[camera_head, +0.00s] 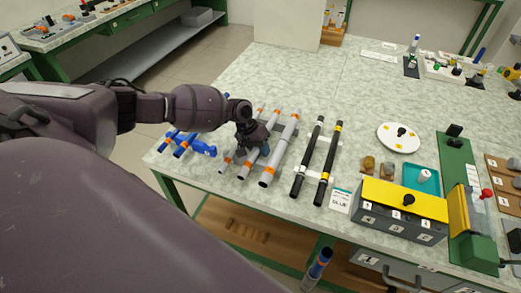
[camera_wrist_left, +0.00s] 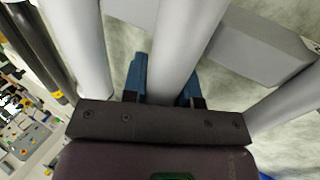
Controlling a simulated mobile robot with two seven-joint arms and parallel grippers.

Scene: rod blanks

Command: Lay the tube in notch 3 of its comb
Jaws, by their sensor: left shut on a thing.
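Several grey tubes with orange ends lie side by side on the left part of the table, across a grey comb (camera_wrist_left: 262,42). My left gripper (camera_head: 252,148) is over the middle tube (camera_head: 246,169). In the left wrist view the blue fingers (camera_wrist_left: 165,88) sit on both sides of this tube (camera_wrist_left: 184,40), shut on it. A thicker grey tube (camera_head: 280,152) lies to its right in the head view, and another (camera_head: 228,160) to its left. The gripper hides part of the comb and the held tube, and I cannot tell the notch numbers or whether the tube is seated.
Two black tubes (camera_head: 308,158) lie on a white comb to the right. Blue parts (camera_head: 203,148) lie to the left near the table edge. A yellow-topped box (camera_head: 403,199) and a white disc (camera_head: 399,138) stand further right.

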